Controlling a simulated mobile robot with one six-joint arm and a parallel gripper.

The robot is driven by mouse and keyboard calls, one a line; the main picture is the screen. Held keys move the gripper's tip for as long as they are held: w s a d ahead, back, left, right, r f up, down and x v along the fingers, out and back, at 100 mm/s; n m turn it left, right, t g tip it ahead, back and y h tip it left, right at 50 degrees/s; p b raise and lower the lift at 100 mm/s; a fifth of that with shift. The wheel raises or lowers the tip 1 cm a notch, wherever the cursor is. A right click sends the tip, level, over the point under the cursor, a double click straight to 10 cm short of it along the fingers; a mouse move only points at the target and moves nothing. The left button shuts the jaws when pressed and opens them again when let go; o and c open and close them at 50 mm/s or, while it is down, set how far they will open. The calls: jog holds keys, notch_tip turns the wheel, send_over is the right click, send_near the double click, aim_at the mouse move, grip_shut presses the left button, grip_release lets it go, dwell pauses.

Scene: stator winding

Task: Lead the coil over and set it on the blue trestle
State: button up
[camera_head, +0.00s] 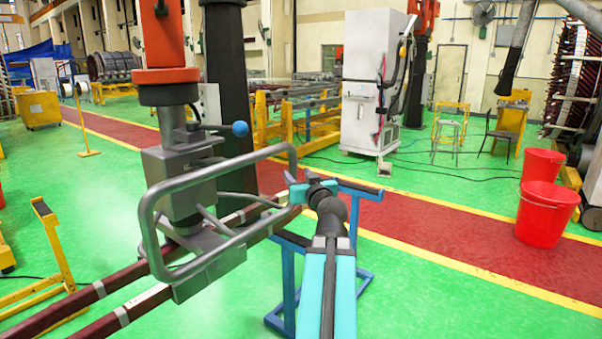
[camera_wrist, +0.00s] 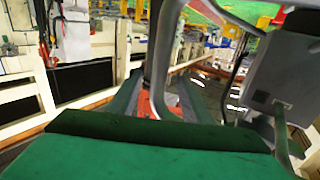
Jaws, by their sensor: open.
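The coil (camera_head: 131,306) is a pair of long dark red bars with pale bands, running from the lower left toward the middle in the head view. It hangs under a grey lifting clamp (camera_head: 182,170) with a bent grey tube handle (camera_head: 150,228). The blue trestle (camera_head: 287,285) stands on the green floor, partly hidden behind my cyan arm. The coil's far end overlaps it in the picture; I cannot tell whether they touch. My gripper (camera_head: 298,188) is open at the handle's right end. In the wrist view, the handle tube (camera_wrist: 160,65) runs down between the fingers of my gripper (camera_wrist: 160,106).
An orange-red hoist (camera_head: 162,40) holds the clamp from above. Two red buckets (camera_head: 545,215) stand at the right. A white cabinet (camera_head: 372,85) and yellow racks (camera_head: 285,115) stand behind. The red walkway (camera_head: 430,235) right of the trestle is clear.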

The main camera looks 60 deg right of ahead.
jog(key=shift+p+x, duration=1.2)
jog(key=shift+x, duration=3.45)
grip_shut()
jog(key=c, duration=0.8)
grip_release()
grip_shut()
